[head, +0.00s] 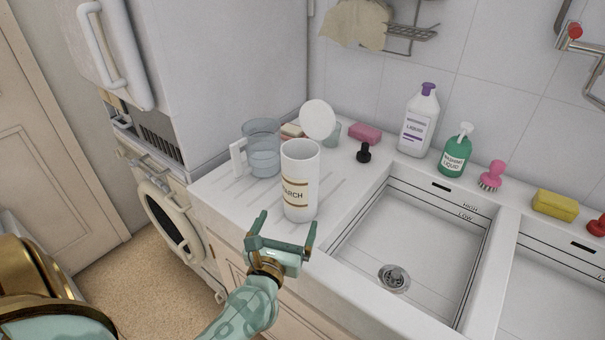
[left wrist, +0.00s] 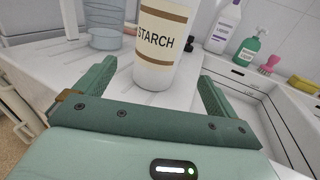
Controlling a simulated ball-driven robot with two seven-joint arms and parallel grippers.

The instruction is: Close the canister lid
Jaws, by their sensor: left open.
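The canister (head: 299,185) is a white cylinder with brown bands and a STARCH label, upright on the white drainboard beside the sink. Its round white lid (head: 318,119) stands tilted up at the back of the rim, so the canister is open. In the left wrist view the canister (left wrist: 160,45) shows ahead, its top cut off and the lid out of frame. My left gripper (head: 287,234) is open and empty, in front of and below the canister at the counter's front edge. The fingers point toward the canister and are apart from it. My right gripper is not in view.
A clear measuring jug (head: 263,150) stands close left of the canister. A black stopper (head: 364,153), pink sponge (head: 365,132), white bottle (head: 418,122) and green bottle (head: 455,152) stand behind and right. The sink basin (head: 420,240) opens to the right.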

